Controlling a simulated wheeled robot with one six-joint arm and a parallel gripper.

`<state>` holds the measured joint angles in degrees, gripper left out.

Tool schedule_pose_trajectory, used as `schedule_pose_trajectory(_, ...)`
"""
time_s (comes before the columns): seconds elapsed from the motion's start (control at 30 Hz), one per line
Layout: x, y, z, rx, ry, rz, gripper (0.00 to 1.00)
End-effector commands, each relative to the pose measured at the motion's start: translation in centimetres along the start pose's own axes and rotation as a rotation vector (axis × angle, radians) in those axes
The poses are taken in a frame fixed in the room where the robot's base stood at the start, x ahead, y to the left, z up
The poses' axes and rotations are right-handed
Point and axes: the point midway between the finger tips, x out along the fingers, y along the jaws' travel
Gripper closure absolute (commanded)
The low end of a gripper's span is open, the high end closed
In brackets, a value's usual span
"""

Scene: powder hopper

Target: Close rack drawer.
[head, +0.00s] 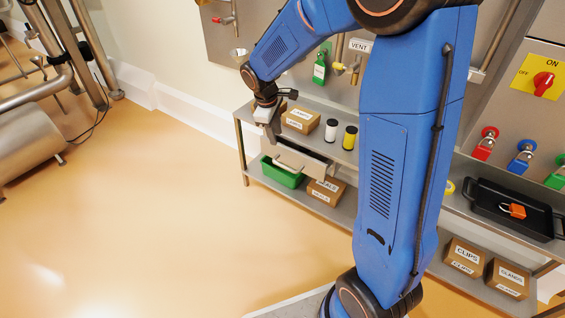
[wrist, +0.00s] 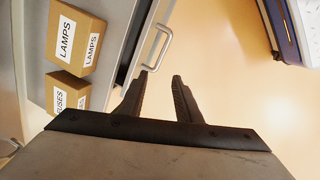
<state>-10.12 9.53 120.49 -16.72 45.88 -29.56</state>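The rack drawer (head: 312,163) is a grey metal drawer under the rack's upper shelf, and it stands pulled out in the head view. Its bar handle (wrist: 157,47) shows in the wrist view on the drawer front, just beyond my fingertips. My gripper (head: 273,137) is above and in front of the drawer in the head view. In the wrist view my gripper (wrist: 161,75) has its two dark fingers apart with nothing between them. The fingers look clear of the handle, though the exact distance is hard to tell.
Boxes labelled LAMPS (wrist: 76,39) and FUSES (wrist: 67,91) stand on the upper shelf, with a white cylinder (head: 331,130) and a yellow cylinder (head: 349,138). A green bin (head: 279,174) sits below the drawer. The floor (head: 150,220) in front is clear.

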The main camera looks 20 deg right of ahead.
Motion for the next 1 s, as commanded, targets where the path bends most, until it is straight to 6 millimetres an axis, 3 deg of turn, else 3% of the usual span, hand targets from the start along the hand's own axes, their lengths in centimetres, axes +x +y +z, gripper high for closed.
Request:
schedule_pose_trajectory(0.2,-0.4,0.1,0.8,0.238,0.01,-0.027,0.69)
schedule_pose_trajectory(0.43,0.9,0.0,0.9,0.271,0.009,-0.032,0.69)
schedule_pose_trajectory(1.0,10.7,-0.3,0.8,0.268,0.008,-0.032,0.69)
